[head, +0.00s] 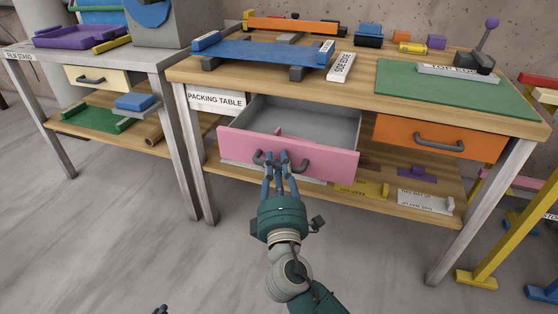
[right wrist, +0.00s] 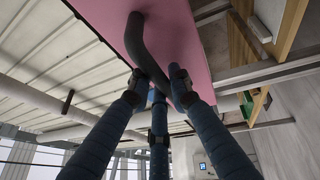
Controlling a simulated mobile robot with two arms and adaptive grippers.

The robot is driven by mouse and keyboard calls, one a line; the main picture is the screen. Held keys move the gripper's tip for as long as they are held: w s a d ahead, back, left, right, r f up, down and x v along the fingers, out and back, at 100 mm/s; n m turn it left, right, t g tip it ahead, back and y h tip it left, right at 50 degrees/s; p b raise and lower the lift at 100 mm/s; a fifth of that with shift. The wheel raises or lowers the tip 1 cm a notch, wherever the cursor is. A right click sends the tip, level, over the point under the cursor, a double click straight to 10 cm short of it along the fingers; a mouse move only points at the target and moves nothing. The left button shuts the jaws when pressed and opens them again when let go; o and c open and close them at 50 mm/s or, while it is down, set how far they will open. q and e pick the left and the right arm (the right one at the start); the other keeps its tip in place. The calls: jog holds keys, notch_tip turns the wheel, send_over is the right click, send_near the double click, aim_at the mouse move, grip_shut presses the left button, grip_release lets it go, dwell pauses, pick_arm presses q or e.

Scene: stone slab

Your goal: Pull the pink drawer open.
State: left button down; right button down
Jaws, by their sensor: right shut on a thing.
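The pink drawer (head: 300,156) under the packing table stands pulled out, and its grey inside shows from above. Its dark curved handle (head: 302,166) is on the front face. In the right wrist view the fingers (right wrist: 160,88) close around one end of the dark handle (right wrist: 146,42), against the pink front (right wrist: 185,40). My left gripper is not clearly in view; only a small dark part shows at the bottom edge of the head view.
The packing table (head: 400,62) carries a blue slab, a green mat (head: 450,88) and a purple-knobbed lever. An orange drawer (head: 435,138) is shut at right. A lower shelf (head: 430,200) holds signs. Floor in front is clear; a yellow frame (head: 510,225) stands right.

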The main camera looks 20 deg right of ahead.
jog(key=c, duration=1.8)
grip_release()
jog(key=shift+c, duration=0.2)
pick_arm(q)
jog(key=shift+s+f, duration=0.2)
jog(key=shift+s, duration=0.1)
pick_arm(e)
jog(key=v, duration=1.2)
jog(key=shift+f, duration=0.1)
